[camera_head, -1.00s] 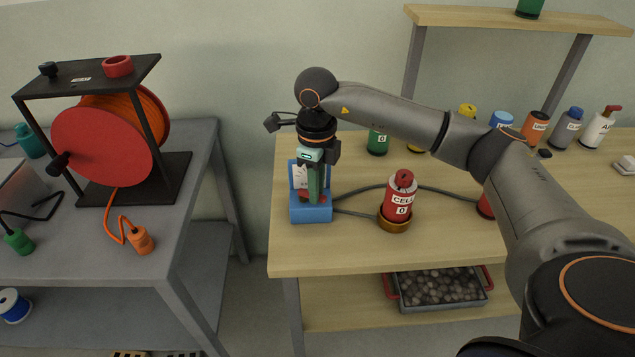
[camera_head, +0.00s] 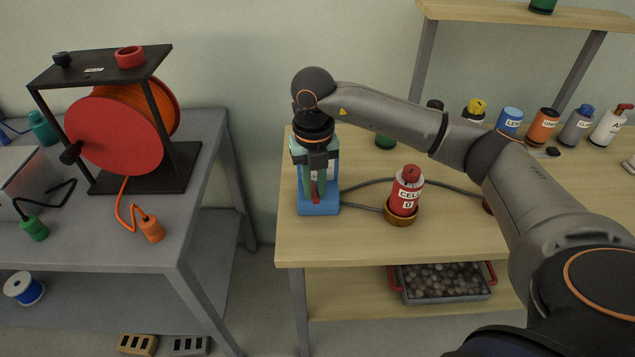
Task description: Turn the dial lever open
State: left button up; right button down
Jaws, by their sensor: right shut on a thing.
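The dial unit is a blue block (camera_head: 318,209) with an upright back panel, standing at the left end of the wooden table. My right gripper (camera_head: 316,190) reaches down in front of it with green fingers. A small red lever (camera_head: 315,196) shows between the fingertips, and the gripper is shut on it. The gripper and wrist hide most of the dial's face, so the lever's exact angle is hard to tell. My left gripper is not in view.
A red cell bottle (camera_head: 405,192) sits in a brass ring holder just right of the dial unit, with grey cables running between them. Several bottles stand farther right. A grey table (camera_head: 205,150) with an orange cable reel (camera_head: 115,135) is at left, across a gap.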

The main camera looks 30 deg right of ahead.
jog(key=shift+w+a+r+m, duration=0.1)
jog(key=shift+w+a+m, duration=0.1)
jog(key=shift+m, duration=0.7)
jog(key=c, duration=1.1)
grip_release()
notch_tip(320, 180, up, 12)
jog(key=shift+r, duration=0.2)
jog(key=shift+s, duration=0.15)
